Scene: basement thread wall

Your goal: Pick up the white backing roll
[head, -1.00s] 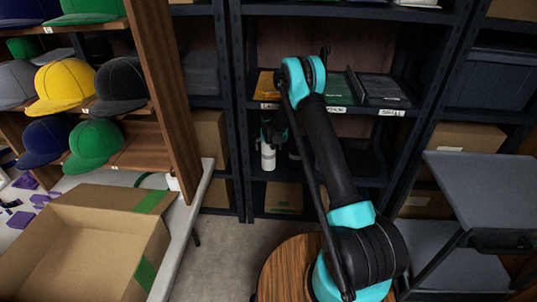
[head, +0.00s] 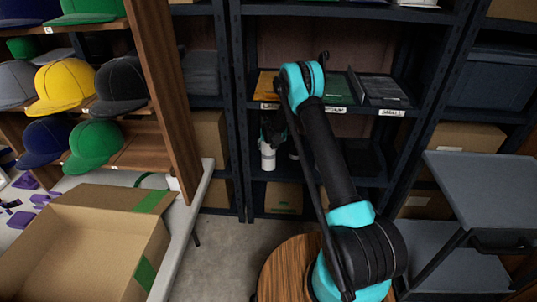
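The white backing roll (head: 267,158) stands upright on a middle shelf of the dark rack, below the shelf with the labelled trays. My gripper (head: 270,138) is small and dark at the end of my black and turquoise arm, right at the roll's upper end. It covers the roll's top. I cannot tell whether its fingers are around the roll or only in front of it, or whether they are open or shut.
A dark object (head: 293,154) stands just right of the roll, partly hidden by my arm. The shelf above holds labelled trays (head: 336,109). An open cardboard box (head: 108,195) is on the left table. A grey cart (head: 480,190) stands at right.

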